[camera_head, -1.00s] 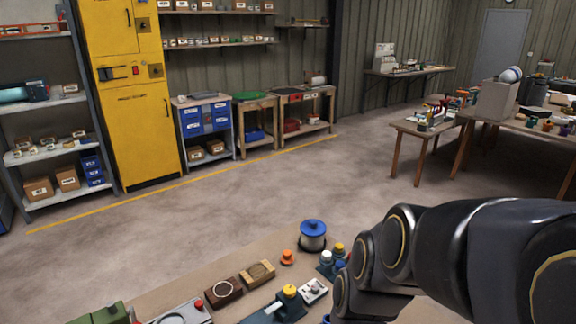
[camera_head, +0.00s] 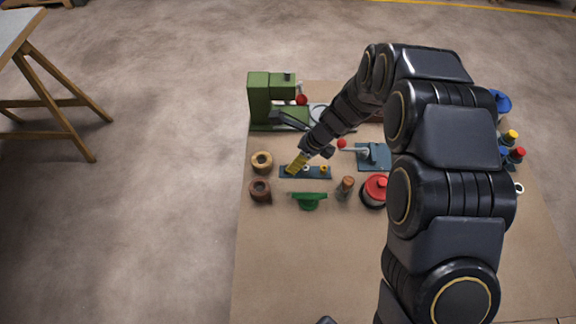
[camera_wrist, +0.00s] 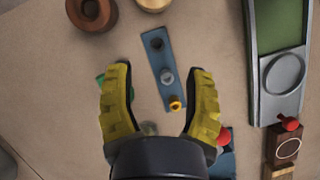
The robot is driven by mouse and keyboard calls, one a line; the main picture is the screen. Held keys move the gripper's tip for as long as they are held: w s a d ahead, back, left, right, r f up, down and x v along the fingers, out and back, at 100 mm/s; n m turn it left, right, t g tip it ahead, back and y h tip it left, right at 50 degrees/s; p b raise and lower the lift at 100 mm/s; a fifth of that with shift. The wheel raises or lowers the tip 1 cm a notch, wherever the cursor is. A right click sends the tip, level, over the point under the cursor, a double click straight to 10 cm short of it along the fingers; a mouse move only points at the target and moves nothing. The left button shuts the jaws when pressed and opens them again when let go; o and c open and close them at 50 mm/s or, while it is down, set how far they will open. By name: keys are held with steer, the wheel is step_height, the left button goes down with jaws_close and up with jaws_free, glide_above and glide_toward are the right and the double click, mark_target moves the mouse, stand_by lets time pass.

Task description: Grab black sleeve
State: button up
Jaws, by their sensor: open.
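A black sleeve (camera_wrist: 156,44) sits at the far end of a narrow blue plate (camera_wrist: 151,63) in the wrist view. A grey piece (camera_wrist: 167,77) and an orange piece (camera_wrist: 175,104) stand along the same plate. My gripper (camera_wrist: 162,74) is open above the plate, its yellow-padded fingers on either side of it. The black sleeve lies beyond the fingertips, nothing between the jaws is gripped. In the head view my gripper (camera_head: 297,163) hangs over the left end of the blue plate (camera_head: 314,176) and hides the black sleeve there.
Wooden rings (camera_head: 262,161) and a brown ring (camera_head: 260,190) stand left of the plate. A green part (camera_head: 309,200), a brown peg (camera_head: 345,187) and a red-topped pot (camera_head: 374,190) lie nearer. A green machine (camera_head: 262,102) stands behind. The table's near left is bare.

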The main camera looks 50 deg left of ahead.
steer(key=x, duration=0.7)
steer(key=shift+s+d, duration=0.1)
steer(key=shift+s, duration=0.05)
steer(key=shift+r, duration=0.1)
jaws_close()
